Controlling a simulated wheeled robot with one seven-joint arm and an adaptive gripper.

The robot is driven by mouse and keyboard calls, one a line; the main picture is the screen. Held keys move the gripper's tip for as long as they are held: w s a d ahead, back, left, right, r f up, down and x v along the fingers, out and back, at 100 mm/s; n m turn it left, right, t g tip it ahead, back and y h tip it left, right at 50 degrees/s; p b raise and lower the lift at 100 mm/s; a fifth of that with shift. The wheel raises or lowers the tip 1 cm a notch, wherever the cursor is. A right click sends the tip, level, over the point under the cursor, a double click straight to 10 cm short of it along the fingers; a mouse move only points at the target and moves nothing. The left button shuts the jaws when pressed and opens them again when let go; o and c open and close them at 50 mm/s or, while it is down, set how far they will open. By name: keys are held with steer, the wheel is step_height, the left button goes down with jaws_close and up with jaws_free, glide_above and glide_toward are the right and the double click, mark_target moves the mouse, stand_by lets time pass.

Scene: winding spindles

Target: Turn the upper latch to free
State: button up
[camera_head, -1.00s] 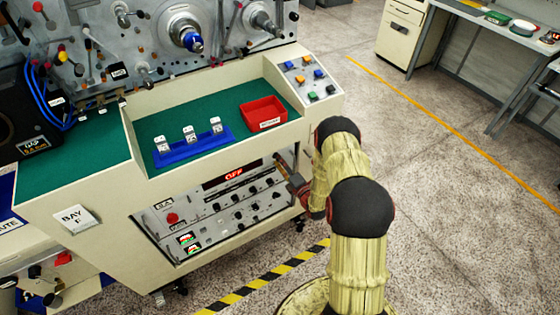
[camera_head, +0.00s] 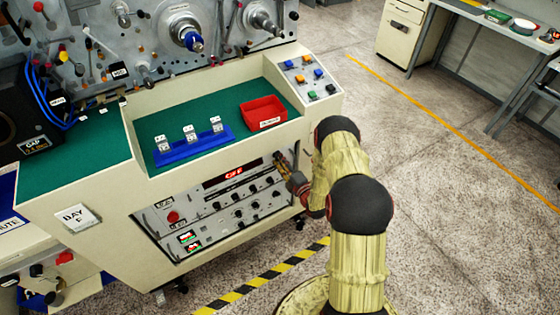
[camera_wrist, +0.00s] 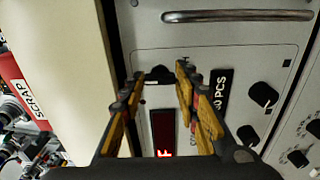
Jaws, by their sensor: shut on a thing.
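The upper latch (camera_wrist: 158,75) is a small black piece on the grey panel, beside the end of the red display window (camera_wrist: 163,133). In the wrist view my gripper (camera_wrist: 160,76) has its yellow and black fingers on either side of the latch, shut on it. The fingers hide the latch's edges, and I cannot tell its exact turn. In the head view my gripper (camera_head: 279,158) is at the upper right corner of the control panel (camera_head: 215,207), and the latch is too small to make out there.
A metal handle bar (camera_wrist: 238,16) and black knobs (camera_wrist: 263,95) stand out from the panel near my fingers. The cream console edge (camera_wrist: 73,75) runs close beside them. Above the panel are a red bin (camera_head: 263,113) and a blue rack (camera_head: 194,146). Floor to the right is clear.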

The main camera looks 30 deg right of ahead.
steer(key=o, duration=1.2)
steer(key=shift+c, duration=0.2)
steer(key=shift+s, duration=0.1)
steer(key=s, duration=1.1)
steer(key=shift+s+d, duration=0.2)
steer(key=shift+s, duration=0.2)
